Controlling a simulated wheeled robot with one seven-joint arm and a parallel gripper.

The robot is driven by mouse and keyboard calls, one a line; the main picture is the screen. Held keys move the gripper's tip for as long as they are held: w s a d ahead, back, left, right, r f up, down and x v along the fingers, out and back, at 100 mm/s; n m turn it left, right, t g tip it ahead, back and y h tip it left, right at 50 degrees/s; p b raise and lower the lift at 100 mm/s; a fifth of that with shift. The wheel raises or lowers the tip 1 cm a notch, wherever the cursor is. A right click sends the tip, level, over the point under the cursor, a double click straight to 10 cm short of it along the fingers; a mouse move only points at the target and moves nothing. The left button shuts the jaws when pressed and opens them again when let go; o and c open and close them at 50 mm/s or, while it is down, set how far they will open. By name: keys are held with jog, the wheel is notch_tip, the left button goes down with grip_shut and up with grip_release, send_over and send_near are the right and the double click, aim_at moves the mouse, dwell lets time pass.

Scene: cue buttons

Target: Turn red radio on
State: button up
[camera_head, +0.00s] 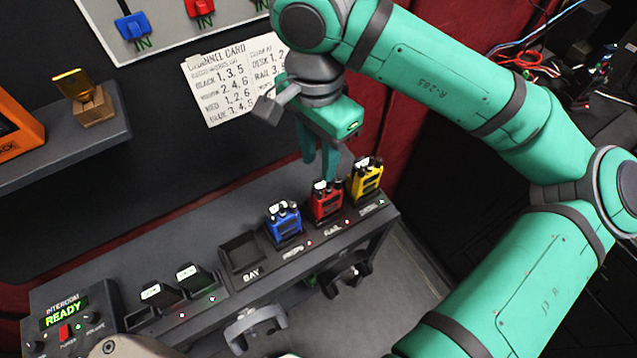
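The red radio (326,203) stands upright in a charging slot on the dark console, between a blue radio (284,222) and a yellow radio (366,181). My gripper (322,176) points down right at the top of the red radio, its teal fingers just above or touching the knobs there. The fingers look close together, but whether they are shut is unclear. The fingertips hide part of the radio's top, so its knob setting cannot be read.
The console (140,245) also has an empty bay (241,253), two dark units with white labels, and an intercom panel (70,318) reading READY. Headsets (256,325) hang along its front. A paper card (218,88) is on the wall behind. A shelf (60,150) juts out at left.

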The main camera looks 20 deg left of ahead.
aim_at(319, 191)
jog(key=f, duration=0.9)
jog(key=shift+s+d, duration=0.15)
jog(key=shift+s, duration=0.05)
grip_shut()
